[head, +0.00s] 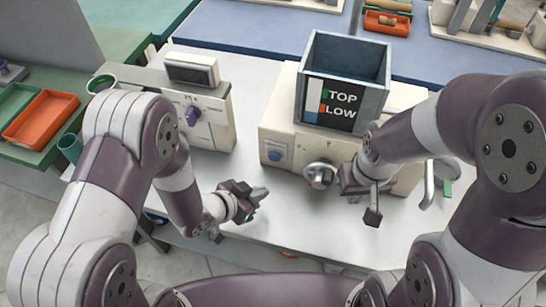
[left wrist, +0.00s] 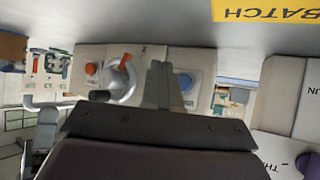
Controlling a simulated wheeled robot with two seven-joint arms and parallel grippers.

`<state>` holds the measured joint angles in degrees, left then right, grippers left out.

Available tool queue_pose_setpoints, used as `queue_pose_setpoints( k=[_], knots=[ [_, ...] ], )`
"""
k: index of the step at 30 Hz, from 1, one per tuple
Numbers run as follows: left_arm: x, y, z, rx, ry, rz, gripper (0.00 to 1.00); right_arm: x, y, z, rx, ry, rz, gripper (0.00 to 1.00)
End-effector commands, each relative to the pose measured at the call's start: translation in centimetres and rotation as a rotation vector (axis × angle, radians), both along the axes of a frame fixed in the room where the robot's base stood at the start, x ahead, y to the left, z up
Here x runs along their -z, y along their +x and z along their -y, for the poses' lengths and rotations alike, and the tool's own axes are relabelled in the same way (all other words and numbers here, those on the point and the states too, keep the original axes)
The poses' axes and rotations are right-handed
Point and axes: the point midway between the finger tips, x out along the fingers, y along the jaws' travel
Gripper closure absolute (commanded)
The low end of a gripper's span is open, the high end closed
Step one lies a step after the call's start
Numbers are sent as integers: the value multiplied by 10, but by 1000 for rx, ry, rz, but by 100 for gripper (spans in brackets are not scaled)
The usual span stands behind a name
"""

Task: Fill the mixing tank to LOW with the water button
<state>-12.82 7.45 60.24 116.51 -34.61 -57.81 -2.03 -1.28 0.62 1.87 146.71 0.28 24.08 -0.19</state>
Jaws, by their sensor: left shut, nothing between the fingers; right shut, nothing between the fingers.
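The mixing tank (head: 374,100) is an open grey box on a cream machine. Its dark front panel (head: 341,105) reads TOP above LOW, with a narrow coloured strip at its left; the water level is too small to read. My right gripper (head: 372,217) is shut and empty, right of the round silver valve.
The silver valve (head: 320,176) juts from the machine's front. The left wrist view shows a red button (left wrist: 91,69) and an orange lever (left wrist: 125,62). A second machine with a purple knob (head: 193,116) stands left. The white tabletop before the machines is mostly clear.

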Motion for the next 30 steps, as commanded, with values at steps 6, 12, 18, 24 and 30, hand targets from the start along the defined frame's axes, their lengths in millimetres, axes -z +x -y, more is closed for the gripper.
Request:
queue_pose_setpoints(
  k=[6,12,18,24,30],
  knots=[
    [1,32,10,1,0,3,100,5,0,0,0,0,0,100],
    [0,55,18,-1,0,1,100,5,0,0,0,0,1,100],
    [0,66,21,-1,0,0,100,5,0,0,0,0,1,100],
    [0,67,22,-1,0,0,100,5,0,0,0,0,1,100],
    [0,67,22,-1,0,0,100,5,0,0,0,0,1,100]
  ],
)
